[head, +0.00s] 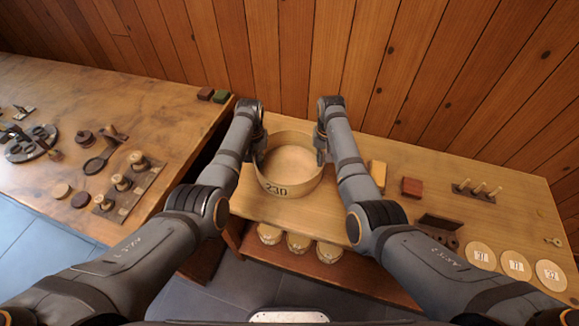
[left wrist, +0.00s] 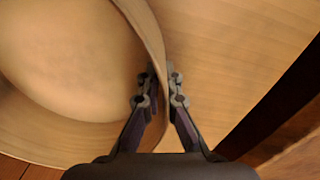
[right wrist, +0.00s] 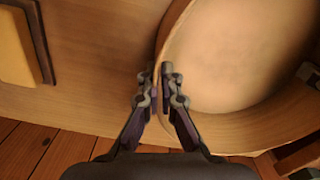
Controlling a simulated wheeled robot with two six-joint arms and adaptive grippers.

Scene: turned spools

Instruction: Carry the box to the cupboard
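The box is a round, open, pale wooden tub (head: 277,190) marked "230" on its front. It is upright over the left end of the right-hand bench; I cannot tell whether it touches the top. My left gripper (head: 261,152) is at its left side, shut on the wall, with one finger inside and one outside in the left wrist view (left wrist: 163,85). My right gripper (head: 321,150) is at its right side, shut on the wall the same way in the right wrist view (right wrist: 160,82). The box is empty. I cannot identify a cupboard.
The bench (head: 400,160) holds a yellow block (head: 377,172), a red block (head: 412,187), a peg rack (head: 477,190) and numbered discs (head: 515,264). Round lidded boxes (head: 298,242) sit below. A left-hand table (head: 150,100) holds spools and tools. A gap separates the two.

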